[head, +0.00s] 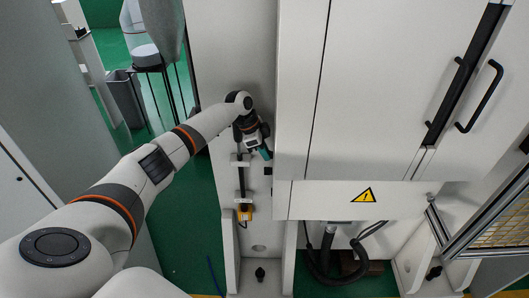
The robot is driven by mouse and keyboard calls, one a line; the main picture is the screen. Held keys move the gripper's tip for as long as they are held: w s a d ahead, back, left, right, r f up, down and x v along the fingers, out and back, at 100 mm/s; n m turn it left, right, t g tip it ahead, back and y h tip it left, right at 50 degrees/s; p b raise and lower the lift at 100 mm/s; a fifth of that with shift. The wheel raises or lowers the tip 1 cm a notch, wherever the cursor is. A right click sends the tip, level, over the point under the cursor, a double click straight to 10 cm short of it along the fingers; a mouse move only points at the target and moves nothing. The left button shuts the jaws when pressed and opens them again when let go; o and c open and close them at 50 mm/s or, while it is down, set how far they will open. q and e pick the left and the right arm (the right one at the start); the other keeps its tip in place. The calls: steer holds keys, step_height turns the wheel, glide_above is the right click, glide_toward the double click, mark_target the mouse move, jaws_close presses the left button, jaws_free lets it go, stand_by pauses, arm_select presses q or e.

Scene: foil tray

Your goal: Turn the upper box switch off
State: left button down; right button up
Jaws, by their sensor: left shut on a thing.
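My left gripper (264,151) is at the narrow grey wall panel, left of the large white cabinet. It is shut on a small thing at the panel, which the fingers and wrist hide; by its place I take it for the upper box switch. The upper box itself cannot be made out behind the gripper. Lower on the same panel, a small yellow box (246,213) hangs below a dark vertical cable. My right gripper is not in view.
The white cabinet (390,80) with black handles (481,97) and a yellow warning sign (363,195) stands close on the right. Black hoses (325,258) hang below it. Green floor (190,230) is open at lower left. A grey bin (127,97) stands at the back left.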

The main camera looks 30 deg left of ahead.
arm_select(q)
steer(key=c, duration=1.5)
jaws_free()
steer(key=shift+o, duration=0.2)
steer(key=b+v, duration=0.3)
steer(key=v, duration=0.9)
steer(key=shift+w, duration=0.1)
